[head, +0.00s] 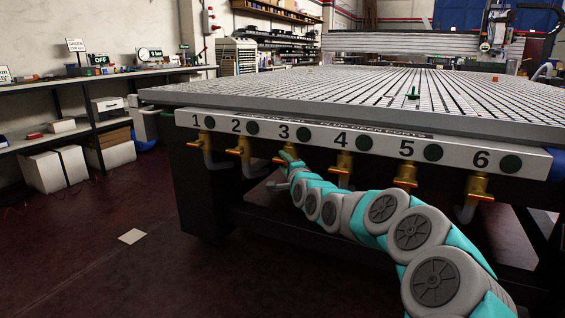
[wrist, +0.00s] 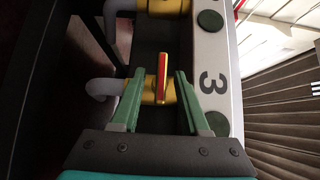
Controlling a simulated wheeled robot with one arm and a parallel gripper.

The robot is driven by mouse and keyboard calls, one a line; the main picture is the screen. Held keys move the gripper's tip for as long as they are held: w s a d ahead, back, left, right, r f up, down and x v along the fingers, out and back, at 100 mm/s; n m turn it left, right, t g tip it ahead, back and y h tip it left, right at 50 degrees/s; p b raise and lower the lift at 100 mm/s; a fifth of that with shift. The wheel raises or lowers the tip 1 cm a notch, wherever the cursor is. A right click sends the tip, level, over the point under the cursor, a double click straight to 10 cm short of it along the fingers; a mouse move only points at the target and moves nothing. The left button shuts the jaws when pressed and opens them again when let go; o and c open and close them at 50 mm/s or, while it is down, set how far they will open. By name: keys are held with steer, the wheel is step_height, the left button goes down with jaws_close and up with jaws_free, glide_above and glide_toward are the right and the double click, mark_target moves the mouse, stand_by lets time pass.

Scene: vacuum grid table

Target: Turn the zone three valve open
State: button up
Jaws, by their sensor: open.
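The zone three valve is a yellow body (wrist: 149,92) on a grey elbow pipe, beside the number 3 on the white panel in the wrist view. Its red handle (wrist: 163,78) stands between my gripper's two green fingers (wrist: 160,73), upright in that picture and crosswise to the pipe. The fingers are open, one on each side of the handle, with visible gaps. In the head view my gripper (head: 287,158) is under the number 3 on the panel (head: 310,136), and my arm and gripper hide most of that valve.
Neighbouring brass valves hang under the panel, such as valve two (head: 242,148) and valve four (head: 341,163). The gridded table top (head: 340,90) is above, with a small green piece (head: 413,93) on it. A shelf bench (head: 95,85) stands at left; the floor between is mostly clear.

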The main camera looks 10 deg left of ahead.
steer(key=shift+w+a, duration=0.35)
steer(key=shift+w, duration=0.2)
steer(key=shift+c, duration=0.3)
jaws_close()
